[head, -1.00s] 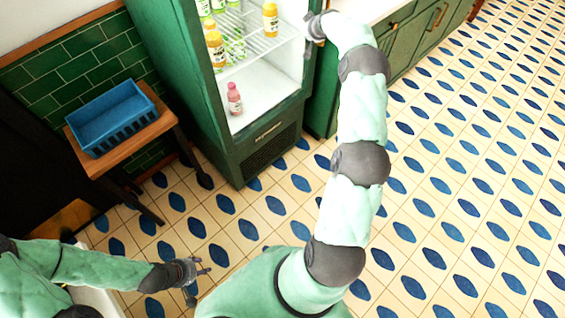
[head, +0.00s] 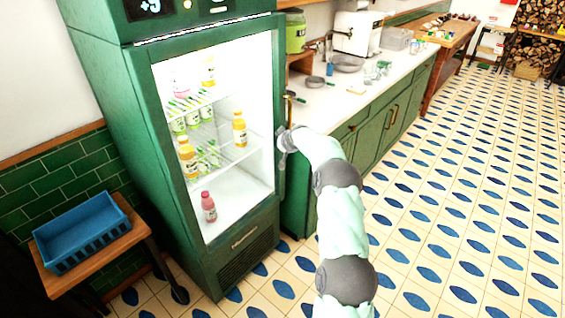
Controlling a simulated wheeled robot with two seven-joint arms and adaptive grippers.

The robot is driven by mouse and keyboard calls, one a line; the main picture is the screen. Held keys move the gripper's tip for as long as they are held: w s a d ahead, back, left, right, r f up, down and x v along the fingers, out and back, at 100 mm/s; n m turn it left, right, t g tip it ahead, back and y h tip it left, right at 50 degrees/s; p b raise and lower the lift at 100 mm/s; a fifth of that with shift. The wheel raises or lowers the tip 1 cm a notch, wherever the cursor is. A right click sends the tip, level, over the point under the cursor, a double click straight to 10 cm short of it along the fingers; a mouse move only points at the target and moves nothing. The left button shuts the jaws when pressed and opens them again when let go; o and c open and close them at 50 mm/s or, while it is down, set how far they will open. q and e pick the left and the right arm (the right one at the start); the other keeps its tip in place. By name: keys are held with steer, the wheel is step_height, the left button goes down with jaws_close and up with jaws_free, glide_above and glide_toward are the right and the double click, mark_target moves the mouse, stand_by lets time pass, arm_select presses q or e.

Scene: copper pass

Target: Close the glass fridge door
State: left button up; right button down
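The tall green fridge (head: 240,240) stands left of centre, its lit white inside showing bottles and cans on shelves. A narrow green upright (head: 280,85) runs along the right side of the opening, with a brass handle (head: 289,105) beside it. I cannot tell from this angle how far the glass door stands from the fridge body. My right gripper (head: 284,142) is at this upright, just below the brass handle. Its fingers are small and partly hidden, so their opening and any contact are unclear. My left gripper is out of view.
A blue crate (head: 82,238) sits on a small wooden table (head: 110,246) left of the fridge. A green counter (head: 375,135) with a sink and kitchenware runs back on the right. The tiled floor (head: 455,215) at the right is clear.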

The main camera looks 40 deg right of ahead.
steer(key=s+r+p, duration=0.1)
steer(key=s+r, duration=0.5)
steer(key=s, duration=0.1)
steer(key=shift+s+d+r+p, duration=0.15)
steer(key=shift+s+d+p, duration=0.1)
steer(key=shift+d+p, duration=0.1)
steer(key=w+a+f+g+y, duration=0.2)
steer(key=a+f+y, duration=0.1)
steer(key=a+f, duration=1.35)
steer(key=s+a+f+g+y, duration=0.1)
steer(key=s+a+f, duration=0.2)
steer(key=a+f, duration=0.45)
steer(key=s+a+f+g+y, duration=0.15)
steer(key=a+f, duration=0.25)
steer(key=a, duration=0.6)
steer(key=s+a+f+n+g+y, duration=0.1)
steer(key=s+a+f, duration=0.3)
steer(key=s+a, duration=0.3)
steer(key=s+a+f+n+g, duration=0.1)
steer(key=s+a+f, duration=0.2)
steer(key=s+a, duration=0.45)
steer(key=s+a+g+y, duration=0.1)
steer(key=s+a+g, duration=0.1)
steer(key=s+a, duration=0.9)
steer(key=shift+s+f, duration=0.4)
steer(key=shift+s, duration=0.55)
